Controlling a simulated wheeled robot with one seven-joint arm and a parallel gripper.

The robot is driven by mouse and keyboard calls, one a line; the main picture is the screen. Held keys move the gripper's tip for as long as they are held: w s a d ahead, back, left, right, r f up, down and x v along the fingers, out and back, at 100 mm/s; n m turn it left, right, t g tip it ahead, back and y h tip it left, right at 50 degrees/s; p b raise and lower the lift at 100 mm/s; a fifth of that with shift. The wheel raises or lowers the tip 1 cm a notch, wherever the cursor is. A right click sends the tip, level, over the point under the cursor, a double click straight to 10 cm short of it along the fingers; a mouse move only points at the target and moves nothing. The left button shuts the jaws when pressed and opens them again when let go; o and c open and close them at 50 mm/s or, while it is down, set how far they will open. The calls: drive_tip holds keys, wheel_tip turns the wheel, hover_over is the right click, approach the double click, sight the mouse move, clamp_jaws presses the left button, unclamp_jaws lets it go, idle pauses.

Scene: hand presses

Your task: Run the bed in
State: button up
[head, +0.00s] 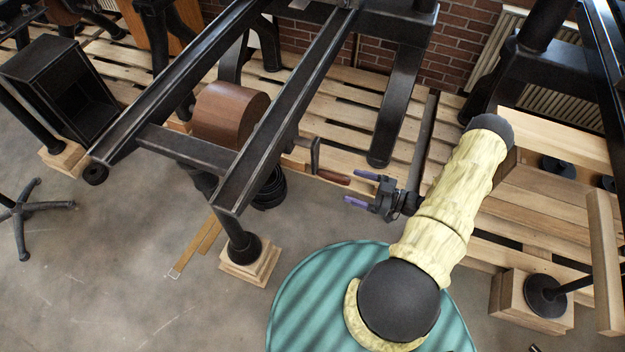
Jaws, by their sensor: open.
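The hand press shows its two dark parallel rails (290,110), joined by a crossbar and running up out of the top of the head view. A brown wooden drum (225,112) sits low between them. A dark crank (315,155) stands out from the right rail, with a reddish-brown wooden handle (333,177) pointing right. My gripper (360,188) is open and empty, its purple fingertips just right of the handle's end. I cannot tell whether they touch it or are at the same height. The bed is not clearly visible; the rails' far end is cut off.
A dark press leg (396,110) stands behind my gripper on a slatted wooden pallet (345,130). Another press with wooden parts (560,145) stands at right. A black open box (60,85) is at left. Concrete floor (110,270) is free at lower left.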

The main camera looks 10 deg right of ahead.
drive_tip(key=shift+b+v, duration=0.55)
drive_tip(key=shift+v, duration=1.9)
